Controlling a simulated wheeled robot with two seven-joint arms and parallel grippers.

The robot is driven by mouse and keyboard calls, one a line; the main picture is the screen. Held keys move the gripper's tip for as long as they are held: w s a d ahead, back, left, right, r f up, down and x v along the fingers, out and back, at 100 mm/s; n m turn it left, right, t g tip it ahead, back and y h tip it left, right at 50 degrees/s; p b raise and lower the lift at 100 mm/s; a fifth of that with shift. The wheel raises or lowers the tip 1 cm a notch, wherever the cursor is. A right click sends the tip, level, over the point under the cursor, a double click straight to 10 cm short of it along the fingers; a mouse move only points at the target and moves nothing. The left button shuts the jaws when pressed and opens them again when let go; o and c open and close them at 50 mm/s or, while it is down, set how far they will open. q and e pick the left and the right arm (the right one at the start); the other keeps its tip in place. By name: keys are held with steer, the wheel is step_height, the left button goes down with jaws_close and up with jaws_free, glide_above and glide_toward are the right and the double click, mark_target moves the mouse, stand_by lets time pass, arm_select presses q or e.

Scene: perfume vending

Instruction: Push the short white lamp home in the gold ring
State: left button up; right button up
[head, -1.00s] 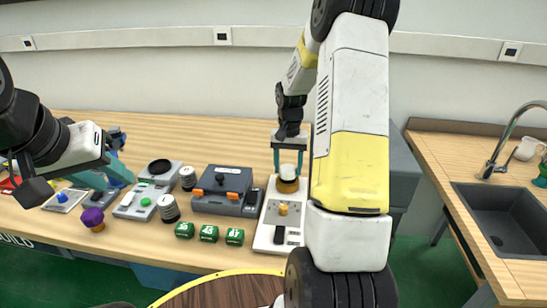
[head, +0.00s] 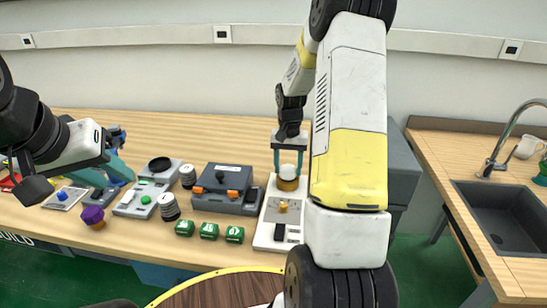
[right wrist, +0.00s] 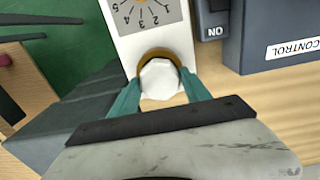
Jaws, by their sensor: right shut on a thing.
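The short white lamp (head: 288,171) stands upright at the gold ring (head: 288,184) on the back part of a white panel box. In the right wrist view the white lamp (right wrist: 160,78) sits inside the curve of the gold ring (right wrist: 143,55); how deep it sits I cannot tell. My right gripper (head: 289,168) is shut on the lamp from above, with one teal finger on each side. The fingers also show in the right wrist view (right wrist: 162,92). My left gripper (head: 122,170) is over the left part of the bench, far from the lamp; its fingertips are hard to make out.
The white panel box (head: 263,236) has a dial and a dark switch in front of the ring. A grey control box (head: 222,188) stands close on its left. Green numbered blocks (head: 209,231) lie near the front edge. A sink (head: 508,215) is at the right.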

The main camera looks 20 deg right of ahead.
steer(key=shift+f, duration=0.15)
steer(key=o, duration=1.6)
steer(key=shift+r, duration=3.55)
steer(key=s+a+r+n+t, duration=0.1)
steer(key=s+a+r+t, duration=0.1)
steer(key=s+a+r, duration=0.3)
steer(key=s+a+r+n+t, duration=0.15)
steer(key=s+r, duration=0.25)
steer(key=r, duration=0.4)
steer(key=s+a+r+n+t, duration=0.1)
steer(key=s+a, duration=0.1)
steer(key=s, duration=0.3)
steer(key=s+a+r+n+y, duration=0.1)
steer(key=s+a, duration=0.1)
steer(key=s, duration=0.3)
steer(key=s+a+r+n+t+y, duration=0.1)
steer(key=s+a+r, duration=0.1)
steer(key=s, duration=0.3)
steer(key=shift+a+t, duration=0.35)
